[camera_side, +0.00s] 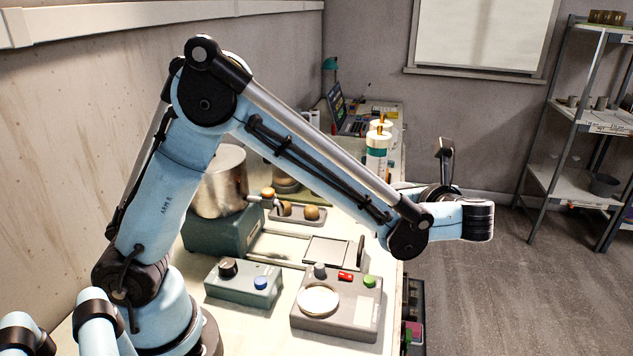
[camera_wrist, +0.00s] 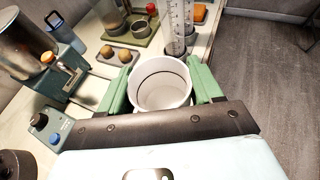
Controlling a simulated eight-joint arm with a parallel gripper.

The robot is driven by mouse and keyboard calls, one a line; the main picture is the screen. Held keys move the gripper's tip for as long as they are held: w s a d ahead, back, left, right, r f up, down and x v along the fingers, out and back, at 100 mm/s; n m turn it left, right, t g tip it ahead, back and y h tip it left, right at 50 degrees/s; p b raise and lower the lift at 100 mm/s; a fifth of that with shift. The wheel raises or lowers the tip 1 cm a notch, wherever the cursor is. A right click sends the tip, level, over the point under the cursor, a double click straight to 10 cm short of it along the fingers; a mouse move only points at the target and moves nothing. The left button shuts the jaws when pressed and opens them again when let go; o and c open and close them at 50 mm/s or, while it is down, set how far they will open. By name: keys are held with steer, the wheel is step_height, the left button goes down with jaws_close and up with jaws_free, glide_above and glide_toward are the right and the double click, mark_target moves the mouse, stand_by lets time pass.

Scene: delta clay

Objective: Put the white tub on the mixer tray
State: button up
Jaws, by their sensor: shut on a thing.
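The white tub (camera_wrist: 163,96), round and open at the top, is between the two green fingers of my gripper (camera_wrist: 158,78) in the wrist view. The fingers are shut on its sides, and its inside looks empty. In the side view my arm hides the tub and the fingers. A metal bowl (camera_side: 220,182) on a teal base, which looks like a mixer, stands by the wall; it also shows in the wrist view (camera_wrist: 28,45). I cannot tell for certain which surface is the mixer tray.
A small tray (camera_side: 322,222) holds brown balls (camera_side: 312,212). A grey box (camera_side: 340,322) with a white disc and a teal control box (camera_side: 243,283) stand on the near bench. A clear graduated cylinder (camera_wrist: 181,25) stands just beyond the tub. Open floor (camera_wrist: 265,80) lies right of the bench.

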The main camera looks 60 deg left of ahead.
steer(key=s+a+r+m+t+h, duration=0.2)
steer(key=s+r+m+t+h, duration=0.3)
steer(key=s+m+t+h, duration=0.1)
steer(key=shift+s+a+r+m+t, duration=0.15)
steer(key=shift+s+r+m+t, duration=0.2)
steer(key=shift+m+t, duration=0.7)
steer(key=w+a+f+n+g+y, duration=0.2)
steer(key=w+a+n+g+y, duration=0.35)
steer(key=a, duration=0.25)
steer(key=shift+s+a+f+n+g+y, duration=0.15)
steer(key=shift+a+f+n+g, duration=1.3)
steer(key=shift+f, duration=1.35)
steer(key=shift+w+a+f+n+g+y, duration=0.15)
steer(key=shift+a+f+n+g, duration=1.25)
steer(key=shift+f, duration=1.4)
steer(key=shift+s+a+f+n+g+y, duration=0.15)
steer(key=shift+a+f+n+g, duration=0.75)
steer(key=shift+f+n+g, duration=1.45)
steer(key=shift+f+m+t, duration=0.3)
steer(key=shift+f+m, duration=0.3)
steer(key=shift+m, duration=0.1)
steer(key=o, duration=1)
